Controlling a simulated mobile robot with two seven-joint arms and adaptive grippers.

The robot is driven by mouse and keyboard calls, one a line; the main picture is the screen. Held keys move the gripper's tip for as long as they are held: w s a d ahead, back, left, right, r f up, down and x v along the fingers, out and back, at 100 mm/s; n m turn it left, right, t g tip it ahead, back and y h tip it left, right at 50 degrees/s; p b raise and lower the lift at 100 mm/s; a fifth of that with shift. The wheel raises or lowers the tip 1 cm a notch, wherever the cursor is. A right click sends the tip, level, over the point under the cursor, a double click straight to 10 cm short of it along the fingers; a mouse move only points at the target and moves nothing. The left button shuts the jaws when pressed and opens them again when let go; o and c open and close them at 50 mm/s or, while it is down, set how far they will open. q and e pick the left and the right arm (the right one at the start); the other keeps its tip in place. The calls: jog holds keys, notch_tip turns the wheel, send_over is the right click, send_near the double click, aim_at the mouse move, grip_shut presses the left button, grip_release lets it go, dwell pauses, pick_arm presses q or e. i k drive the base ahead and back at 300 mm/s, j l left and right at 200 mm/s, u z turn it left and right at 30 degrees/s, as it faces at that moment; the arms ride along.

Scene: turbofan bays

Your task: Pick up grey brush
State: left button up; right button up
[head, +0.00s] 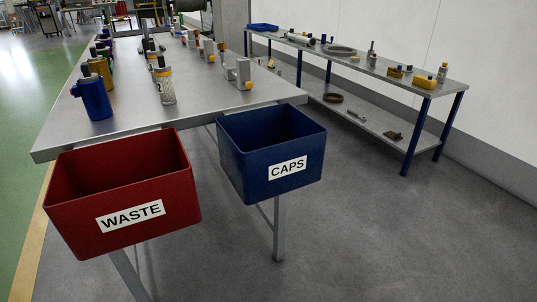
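I cannot make out a grey brush for certain in the head view. A small greyish item (357,115) lies on the lower shelf of the bench at the right, too small to identify. A pale grey cylindrical item (298,38) lies on that bench's top, near a blue tray (263,27); I cannot tell what it is. Neither of my grippers is in view.
A long metal table (135,125) holds a blue container (92,98), a labelled bottle (164,84) and several fittings. A red WASTE bin (178,205) and blue CAPS bin (255,187) hang at its near end. Grey floor (400,240) is clear at the right.

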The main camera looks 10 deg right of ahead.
aim_at(144, 25)
jog(key=j+z, duration=0.15)
jog(key=j, duration=2.55)
jog(key=i+j, duration=0.1)
jog(key=j, duration=0.3)
jog(key=i+j, duration=0.1)
jog(key=j, duration=0.3)
jog(key=i+j+z, duration=0.1)
jog(key=j, duration=0.25)
jog(key=i+j+z, duration=0.1)
jog(key=i+j, duration=0.9)
jog(key=j+z, duration=0.15)
jog(key=z, duration=0.25)
